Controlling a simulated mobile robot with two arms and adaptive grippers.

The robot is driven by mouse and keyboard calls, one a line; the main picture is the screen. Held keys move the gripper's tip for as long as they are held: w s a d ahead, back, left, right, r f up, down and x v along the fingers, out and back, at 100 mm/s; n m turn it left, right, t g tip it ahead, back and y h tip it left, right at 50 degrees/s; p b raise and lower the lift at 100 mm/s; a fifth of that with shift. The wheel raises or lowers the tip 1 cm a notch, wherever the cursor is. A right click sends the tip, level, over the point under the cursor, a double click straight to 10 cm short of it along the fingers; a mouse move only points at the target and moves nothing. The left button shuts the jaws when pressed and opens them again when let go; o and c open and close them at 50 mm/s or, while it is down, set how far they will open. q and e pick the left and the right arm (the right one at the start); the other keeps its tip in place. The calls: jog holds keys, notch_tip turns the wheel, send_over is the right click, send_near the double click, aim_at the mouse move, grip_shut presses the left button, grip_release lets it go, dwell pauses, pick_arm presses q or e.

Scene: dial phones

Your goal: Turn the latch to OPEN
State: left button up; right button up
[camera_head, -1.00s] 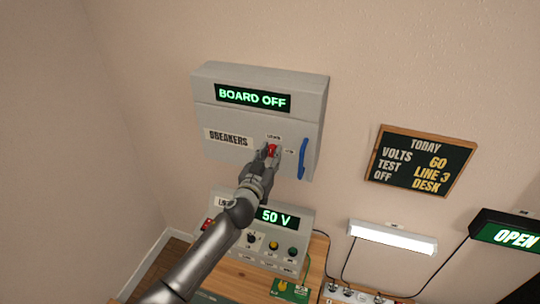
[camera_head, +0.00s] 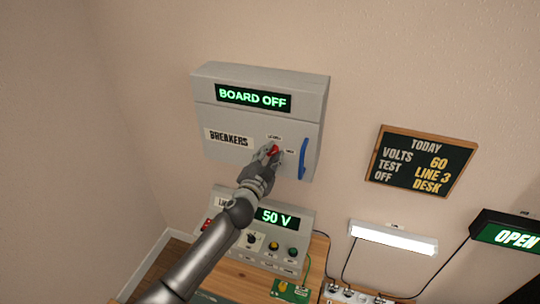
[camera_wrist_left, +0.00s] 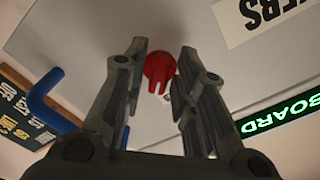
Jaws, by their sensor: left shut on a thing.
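A red latch (camera_head: 273,151) sits on the front of the grey breaker box (camera_head: 210,122), which reads BOARD OFF. It looks tilted, its upper end leaning right. One small label is above it and another to its right, both too small to read surely. My left gripper (camera_head: 268,154) is at the latch, shut on it, and covers part of it. In the left wrist view the red latch (camera_wrist_left: 159,70) shows between my two fingers (camera_wrist_left: 158,85). My right gripper is not in view.
A blue handle (camera_head: 303,158) stands out just right of the latch. Below is a grey unit (camera_head: 225,200) reading 50 V, on a wooden desk. A notice board (camera_head: 422,162), a lit lamp (camera_head: 393,238) and an OPEN sign (camera_head: 508,234) are to the right.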

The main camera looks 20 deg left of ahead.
pick_arm(q)
jog(key=m, duration=0.4)
jog(key=shift+m, duration=0.3)
jog(key=shift+m+p, duration=0.35)
jog(key=shift+m, duration=1.65)
jog(key=o, duration=0.8)
jog(key=shift+c, duration=0.2)
jog(key=s, duration=1.2)
jog(key=shift+a, duration=0.25)
